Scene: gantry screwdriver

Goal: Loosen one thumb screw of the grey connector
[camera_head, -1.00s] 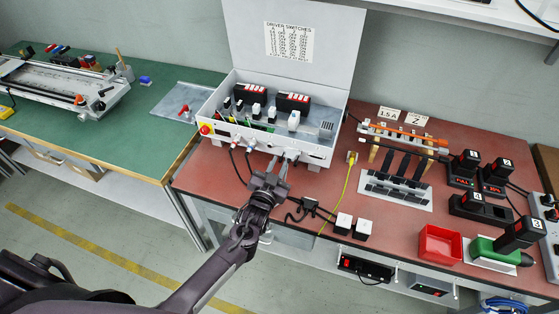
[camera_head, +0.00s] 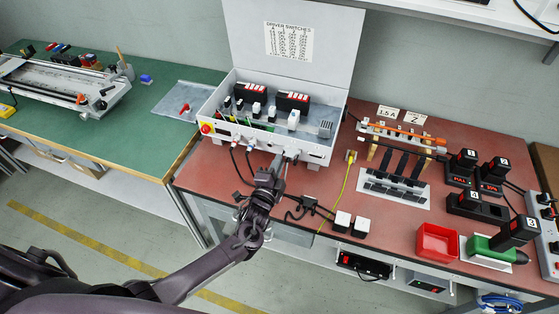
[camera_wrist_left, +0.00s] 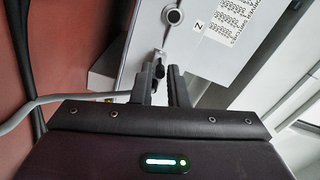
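The grey connector (camera_head: 291,154) is on the front wall of the open white control box (camera_head: 262,146), largely hidden behind my left gripper. My left gripper (camera_head: 281,159) reaches up to it from below. In the left wrist view, the two dark fingers (camera_wrist_left: 165,88) stand apart with a narrow gap. A small metallic piece (camera_wrist_left: 159,63), perhaps a thumb screw, shows just beyond the left finger. I cannot tell whether a finger touches it. A grey cable (camera_wrist_left: 60,103) runs in from the left. My right gripper is not in view.
Black cables and white blocks (camera_head: 343,221) lie near the front edge of the red bench. A red bin (camera_head: 437,243) and battery chargers stand farther right. A green bench (camera_head: 135,125) is at left.

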